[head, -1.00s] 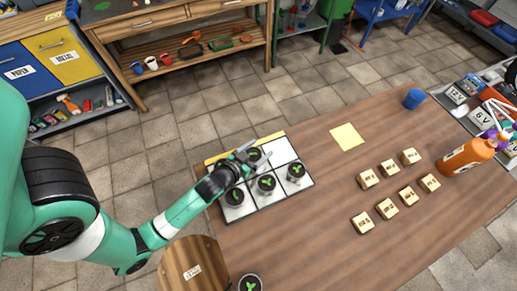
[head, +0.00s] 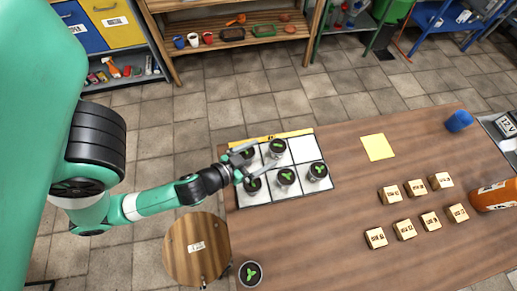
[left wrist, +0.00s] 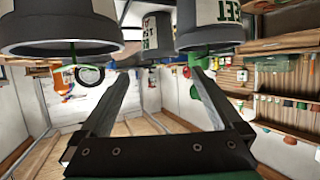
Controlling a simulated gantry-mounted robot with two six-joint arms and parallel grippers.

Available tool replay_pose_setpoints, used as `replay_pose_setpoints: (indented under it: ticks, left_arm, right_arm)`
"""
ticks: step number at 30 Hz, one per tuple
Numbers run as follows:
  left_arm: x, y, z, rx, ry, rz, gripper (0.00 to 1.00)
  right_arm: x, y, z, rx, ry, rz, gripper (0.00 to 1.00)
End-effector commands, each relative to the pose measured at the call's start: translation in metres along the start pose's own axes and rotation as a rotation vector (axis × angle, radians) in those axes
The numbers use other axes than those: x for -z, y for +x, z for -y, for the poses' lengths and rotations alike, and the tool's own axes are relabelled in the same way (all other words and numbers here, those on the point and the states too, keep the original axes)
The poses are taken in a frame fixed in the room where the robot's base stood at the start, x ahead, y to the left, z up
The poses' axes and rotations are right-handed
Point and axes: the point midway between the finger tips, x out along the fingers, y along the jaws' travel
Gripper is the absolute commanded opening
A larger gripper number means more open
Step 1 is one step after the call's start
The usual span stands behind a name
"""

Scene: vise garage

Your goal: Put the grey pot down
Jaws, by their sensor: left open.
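Several dark grey pots with green plant marks on top stand upright on the white grid board (head: 304,147). The back-middle grey pot (head: 277,147) is just beyond the fingertips of my left gripper (head: 266,154). My left gripper is open and holds nothing. Another pot (head: 247,152), at the back left, is partly covered by the gripper. The front cells hold a left pot (head: 252,187), a middle pot (head: 286,177) and a right pot (head: 318,171). In the left wrist view, pots show upside down along the top, above the open left gripper (left wrist: 163,78). My right gripper is out of view.
A lone pot (head: 249,273) stands near the table's left edge, beside a round wooden stool (head: 190,262). A yellow note (head: 378,147) and several small labelled wooden blocks (head: 405,229) lie to the right. The back-right cell of the board is bare.

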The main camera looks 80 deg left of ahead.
Motion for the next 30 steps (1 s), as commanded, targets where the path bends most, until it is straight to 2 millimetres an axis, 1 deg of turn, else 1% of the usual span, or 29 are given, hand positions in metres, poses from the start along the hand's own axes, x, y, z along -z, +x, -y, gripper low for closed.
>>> replay_pose_setpoints:
  ticks: [4,14,16,17,19,20,21,23,24,26,27,29,30]
  left_arm:
    - [0.001,-0.006,0.001,0.001,-0.002,-0.002,1.0]
    - [0.001,-0.006,0.001,0.001,-0.003,-0.003,1.0]
    - [0.007,-0.003,-0.003,-0.005,-0.007,-0.016,1.0]
    - [0.013,0.001,-0.007,-0.012,-0.011,-0.029,1.0]
    - [0.036,0.013,-0.021,-0.04,-0.03,-0.078,1.0]
    - [0.051,0.02,-0.03,-0.058,-0.041,-0.109,1.0]
    - [0.076,0.029,-0.044,-0.087,-0.056,-0.158,1.0]
    - [0.122,0.04,-0.069,-0.139,-0.081,-0.244,1.0]
    - [0.156,0.044,-0.086,-0.179,-0.098,-0.307,1.0]
    - [0.211,0.044,-0.112,-0.242,-0.118,-0.406,1.0]
    - [0.247,0.039,-0.127,-0.284,-0.129,-0.473,1.0]
    - [0.303,0.025,-0.148,-0.347,-0.142,-0.578,1.0]
    - [0.34,0.012,-0.161,-0.388,-0.149,-0.65,1.0]
  right_arm:
    - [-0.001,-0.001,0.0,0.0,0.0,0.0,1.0]
    - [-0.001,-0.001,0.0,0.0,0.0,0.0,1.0]
    - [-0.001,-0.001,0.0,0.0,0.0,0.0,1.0]
    - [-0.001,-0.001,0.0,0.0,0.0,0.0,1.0]
    - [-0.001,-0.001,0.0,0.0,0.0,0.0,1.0]
    - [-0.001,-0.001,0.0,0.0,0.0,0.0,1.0]
    - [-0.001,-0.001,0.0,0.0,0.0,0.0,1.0]
    - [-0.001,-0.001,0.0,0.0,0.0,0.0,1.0]
    - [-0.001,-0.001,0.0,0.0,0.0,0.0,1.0]
    - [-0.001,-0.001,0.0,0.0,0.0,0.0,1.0]
    - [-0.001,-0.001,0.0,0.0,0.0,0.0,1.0]
    - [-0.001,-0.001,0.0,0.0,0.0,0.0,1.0]
    - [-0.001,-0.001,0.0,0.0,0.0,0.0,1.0]
